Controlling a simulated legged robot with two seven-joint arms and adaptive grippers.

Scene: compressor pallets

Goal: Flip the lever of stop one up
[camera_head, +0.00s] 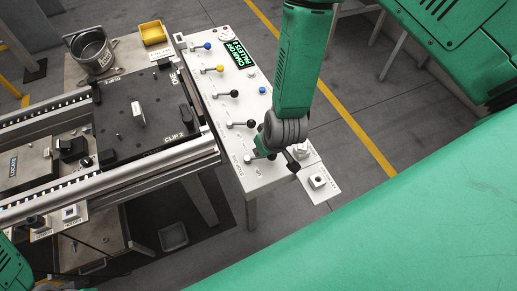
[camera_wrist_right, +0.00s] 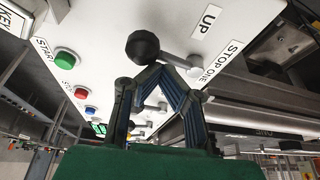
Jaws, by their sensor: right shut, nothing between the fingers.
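The stop one lever has a black ball knob (camera_wrist_right: 142,47) and a pale metal shaft, beside the STOP ONE label (camera_wrist_right: 222,62) and the UP label (camera_wrist_right: 207,18) in the right wrist view. My right gripper (camera_wrist_right: 168,68) is shut and empty, its fingertips close beside the knob and shaft; I cannot tell whether they touch. In the head view my right gripper (camera_head: 272,150) is over the near end of the white lever panel (camera_head: 226,135) and hides much of this lever. My left gripper is not in view.
Other levers with blue (camera_head: 207,45), yellow (camera_head: 219,69) and black (camera_head: 234,93) knobs line the panel. Green (camera_wrist_right: 65,58), red (camera_wrist_right: 81,93) and blue (camera_wrist_right: 92,111) buttons sit near the gripper. A rail (camera_head: 150,165) and black pallet (camera_head: 150,110) lie left.

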